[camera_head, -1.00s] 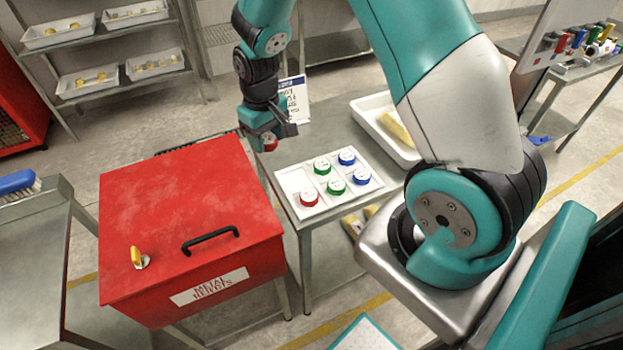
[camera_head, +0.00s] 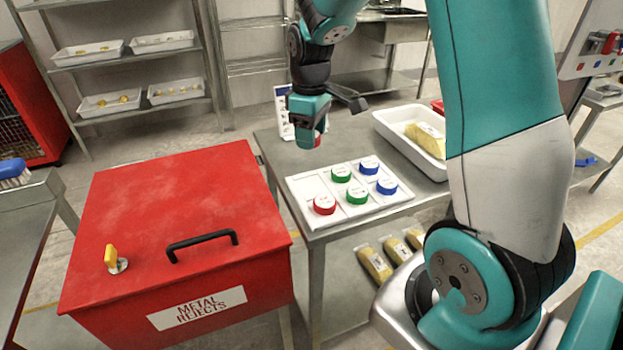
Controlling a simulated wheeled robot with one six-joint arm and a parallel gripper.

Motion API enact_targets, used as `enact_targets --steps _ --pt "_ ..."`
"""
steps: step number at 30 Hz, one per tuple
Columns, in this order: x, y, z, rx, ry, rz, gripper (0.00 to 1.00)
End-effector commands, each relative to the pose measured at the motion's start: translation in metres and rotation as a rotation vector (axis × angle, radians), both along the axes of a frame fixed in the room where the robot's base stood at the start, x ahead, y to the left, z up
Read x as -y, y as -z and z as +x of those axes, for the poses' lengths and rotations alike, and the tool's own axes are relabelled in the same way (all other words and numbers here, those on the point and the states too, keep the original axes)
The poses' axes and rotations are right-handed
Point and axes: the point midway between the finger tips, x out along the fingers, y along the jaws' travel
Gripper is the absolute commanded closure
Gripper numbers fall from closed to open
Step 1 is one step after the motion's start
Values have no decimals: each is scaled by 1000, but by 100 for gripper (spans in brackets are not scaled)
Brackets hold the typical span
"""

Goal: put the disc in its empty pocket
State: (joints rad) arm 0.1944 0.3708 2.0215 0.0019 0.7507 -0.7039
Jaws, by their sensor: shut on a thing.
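My gripper (camera_head: 311,132) points down and is shut on a disc (camera_head: 309,142) with a red side, partly hidden by the jaws. It holds the disc in the air, in the picture just above the back edge of the white pocket tray (camera_head: 380,204). The tray holds a red disc (camera_head: 324,205) at the front left, two green discs (camera_head: 341,174) (camera_head: 357,196) in the middle and two blue discs (camera_head: 369,168) (camera_head: 386,186) at the right. The back-left pocket (camera_head: 307,186), behind the seated red disc, is empty.
A red metal-rejects bin (camera_head: 180,215) with a black handle stands left of the table. A white tub (camera_head: 397,142) with a yellow pack is at the back right of the tray. A small sign (camera_head: 283,110) stands behind my gripper.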

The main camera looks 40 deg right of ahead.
Motion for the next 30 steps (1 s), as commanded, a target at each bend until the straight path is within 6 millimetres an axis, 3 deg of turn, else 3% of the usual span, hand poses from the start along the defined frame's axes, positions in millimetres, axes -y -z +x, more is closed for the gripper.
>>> enact_targets --steps 1,6,13,18,22,30 --pt "0 16 -1 -8 0 1 75" --pt "0 56 -1 -5 1 2 75" --pt "0 79 0 -1 1 0 75" --pt "0 106 -1 -4 1 0 75" --pt "0 117 0 0 1 0 75" --pt "0 118 0 1 1 0 75"
